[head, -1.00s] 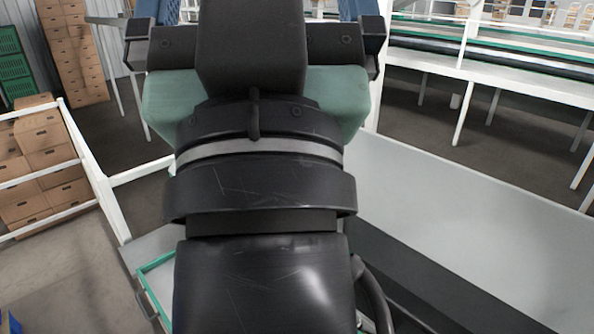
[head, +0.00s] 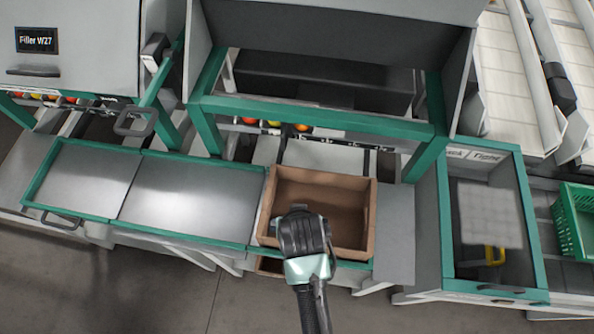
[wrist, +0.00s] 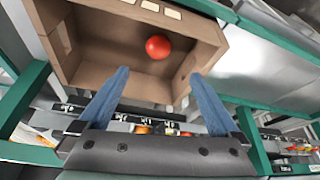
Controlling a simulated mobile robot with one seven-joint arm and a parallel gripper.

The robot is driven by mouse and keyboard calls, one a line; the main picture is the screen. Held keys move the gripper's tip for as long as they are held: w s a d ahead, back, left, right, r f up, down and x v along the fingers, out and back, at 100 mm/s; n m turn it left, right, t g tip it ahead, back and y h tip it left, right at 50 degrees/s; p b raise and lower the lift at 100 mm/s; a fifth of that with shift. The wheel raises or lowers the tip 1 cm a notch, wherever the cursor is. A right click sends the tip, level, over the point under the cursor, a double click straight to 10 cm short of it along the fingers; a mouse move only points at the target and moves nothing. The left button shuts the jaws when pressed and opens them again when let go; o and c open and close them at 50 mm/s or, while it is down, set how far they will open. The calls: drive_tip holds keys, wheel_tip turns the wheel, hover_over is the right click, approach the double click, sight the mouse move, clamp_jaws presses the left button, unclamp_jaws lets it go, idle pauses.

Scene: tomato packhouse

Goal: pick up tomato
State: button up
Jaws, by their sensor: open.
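A single red tomato (wrist: 158,47) lies on the floor of an open cardboard box (wrist: 102,52) in the wrist view. In the head view the box (head: 345,185) stands among the metal surfaces, and no tomato shows inside; my gripper covers part of it. My gripper (head: 302,230) is over the near side of the box in the head view. In the wrist view my gripper (wrist: 159,75) has its two blue fingers spread wide and empty. The tomato appears beyond and between the fingertips, apart from them.
A green frame (head: 330,120) with a grey hood stands behind the box, with several tomatoes (head: 274,123) on a line beneath it. Flat metal covers (head: 185,200) lie left. A green-framed bin (head: 440,230) and green crate (head: 575,222) stand right. Open floor (head: 180,290) lies in front.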

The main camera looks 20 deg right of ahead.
drive_tip(key=x, duration=0.7)
drive_tip(key=shift+w+d+f, duration=0.15)
drive_tip(key=shift+w, duration=0.05)
drive_tip(key=shift+s+x, duration=0.1)
drive_tip(key=shift+x, duration=1.2)
drive_tip(key=shift+s+x, duration=0.15)
drive_tip(key=shift+x, duration=1.2)
drive_tip(key=shift+f, duration=0.1)
drive_tip(key=c, duration=1)
drive_tip(key=shift+r, duration=0.2)
